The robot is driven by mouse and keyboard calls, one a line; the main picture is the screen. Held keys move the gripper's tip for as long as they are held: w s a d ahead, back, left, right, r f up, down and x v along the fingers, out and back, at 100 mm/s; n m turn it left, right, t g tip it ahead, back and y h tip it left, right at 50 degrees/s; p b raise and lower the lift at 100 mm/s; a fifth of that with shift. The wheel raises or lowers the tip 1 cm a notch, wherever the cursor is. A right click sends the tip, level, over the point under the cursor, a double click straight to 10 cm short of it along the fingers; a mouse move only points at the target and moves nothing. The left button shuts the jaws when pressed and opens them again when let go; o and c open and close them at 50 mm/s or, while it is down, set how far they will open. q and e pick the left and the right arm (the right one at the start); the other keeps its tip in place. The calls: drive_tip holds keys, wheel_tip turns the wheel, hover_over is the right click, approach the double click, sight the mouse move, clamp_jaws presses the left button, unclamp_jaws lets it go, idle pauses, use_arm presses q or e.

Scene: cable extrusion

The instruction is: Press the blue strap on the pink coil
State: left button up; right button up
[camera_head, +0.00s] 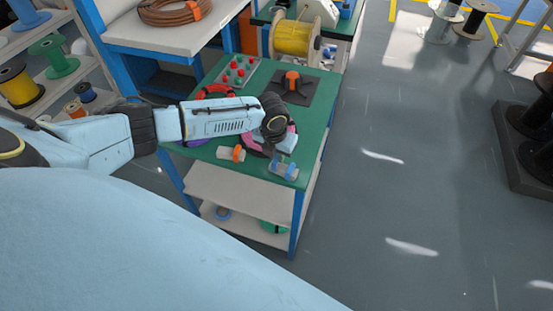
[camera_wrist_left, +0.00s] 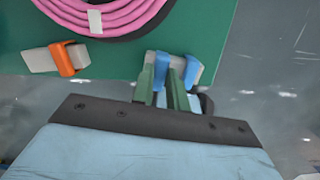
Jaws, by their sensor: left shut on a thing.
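The pink coil (camera_wrist_left: 115,14) lies on the green table top, with a pale strip across it in the left wrist view. In the head view it is mostly hidden under my left arm; a pink part (camera_head: 247,139) shows. The blue strap (camera_wrist_left: 161,70) sits on a small grey block near the table's front right corner, apart from the coil. It also shows in the head view (camera_head: 286,168). My left gripper (camera_wrist_left: 163,84) has its green fingers closed on the blue strap; the exact contact is partly hidden. My right gripper is not in view.
A grey block with an orange strap (camera_wrist_left: 64,59) lies left of the blue strap. Behind are a dark plate with an orange piece (camera_head: 292,82), a button box (camera_head: 239,71) and a yellow spool (camera_head: 293,38). Open floor (camera_head: 400,180) lies to the right.

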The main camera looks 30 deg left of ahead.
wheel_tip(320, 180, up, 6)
drive_tip(key=p, duration=0.5)
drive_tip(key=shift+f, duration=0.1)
